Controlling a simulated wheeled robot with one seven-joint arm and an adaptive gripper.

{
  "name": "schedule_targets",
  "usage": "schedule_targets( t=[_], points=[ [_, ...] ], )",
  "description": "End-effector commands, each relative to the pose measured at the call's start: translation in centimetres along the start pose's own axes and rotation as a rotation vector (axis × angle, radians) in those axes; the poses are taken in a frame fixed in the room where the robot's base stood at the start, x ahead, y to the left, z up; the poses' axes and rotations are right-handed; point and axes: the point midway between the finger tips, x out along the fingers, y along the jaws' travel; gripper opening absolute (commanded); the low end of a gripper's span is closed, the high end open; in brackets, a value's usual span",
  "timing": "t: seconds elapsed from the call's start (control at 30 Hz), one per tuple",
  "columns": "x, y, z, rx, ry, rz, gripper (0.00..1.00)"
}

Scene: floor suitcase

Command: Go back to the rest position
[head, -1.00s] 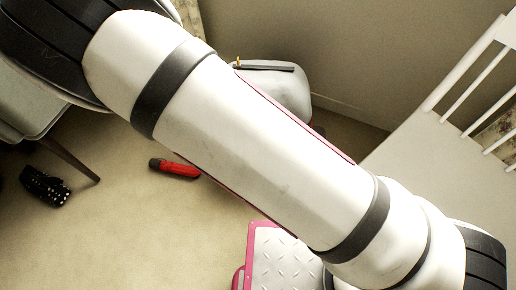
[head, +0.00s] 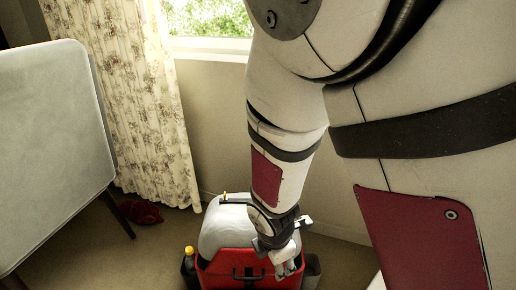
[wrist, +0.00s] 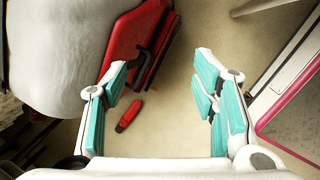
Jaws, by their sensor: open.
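My gripper (head: 286,266) hangs at the end of my arm in the head view, in front of the red case. In the wrist view my gripper (wrist: 160,75) has its teal-padded fingers spread wide with nothing between them but floor beyond. The red suitcase (head: 225,266) has a black handle and stands on the floor, with a bulky pale grey rounded thing (head: 222,222) at its top or behind it. The wrist view shows the red case (wrist: 127,38) at upper left, beside the grey thing (wrist: 60,55). My gripper hides part of the case in the head view.
A small red and black object (wrist: 130,116) lies on the floor. A grey chair or panel (head: 50,150) stands at left, near a floral curtain (head: 125,100). A dark red item (head: 140,212) lies below the curtain. Floor (wrist: 178,110) shows between the fingers.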

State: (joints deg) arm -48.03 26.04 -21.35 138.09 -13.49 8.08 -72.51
Motion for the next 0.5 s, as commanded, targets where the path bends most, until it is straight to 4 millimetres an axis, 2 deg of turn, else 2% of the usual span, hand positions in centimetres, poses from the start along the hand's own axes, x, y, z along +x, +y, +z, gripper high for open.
schedule_targets(
  t=[0.03,0.27,0.5],
  points=[
    [-1.8,-0.2,1.2,0.108,0.011,-0.007,0.53],
    [-8.6,-3.1,5.2,0.565,0.038,-0.077,0.53],
    [-15.6,-7.9,8.3,1.013,0.048,-0.145,0.53]
  ],
)
